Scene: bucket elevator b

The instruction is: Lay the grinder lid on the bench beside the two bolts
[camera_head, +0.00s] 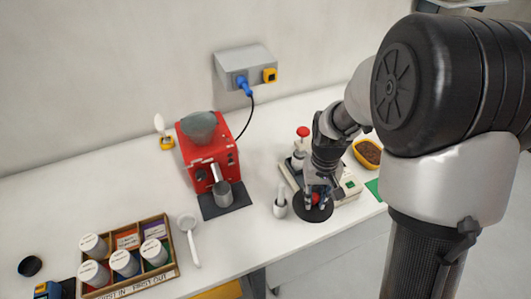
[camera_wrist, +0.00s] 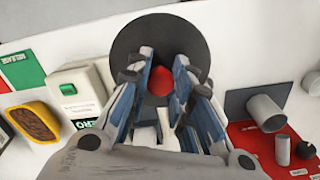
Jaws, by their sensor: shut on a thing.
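A dark round disc with a red knob, which I take for the grinder lid (camera_head: 323,213), is near the bench's front edge; it also shows in the wrist view (camera_wrist: 130,40). My gripper (camera_head: 315,197) points down over its middle, shut on the red knob. In the wrist view the knob lies between my fingertips (camera_wrist: 160,85). I cannot tell whether the disc touches the bench (camera_head: 255,165) or hangs just above it. I cannot make out the two bolts in either view.
A red grinder (camera_head: 190,150) with a grey hopper stands left, a metal cup (camera_head: 222,190) before it. A white cup (camera_head: 280,208) is close left of the disc. A scale (camera_head: 350,187) and yellow bowl (camera_head: 367,153) are right. A wooden box (camera_head: 170,262) stands front left.

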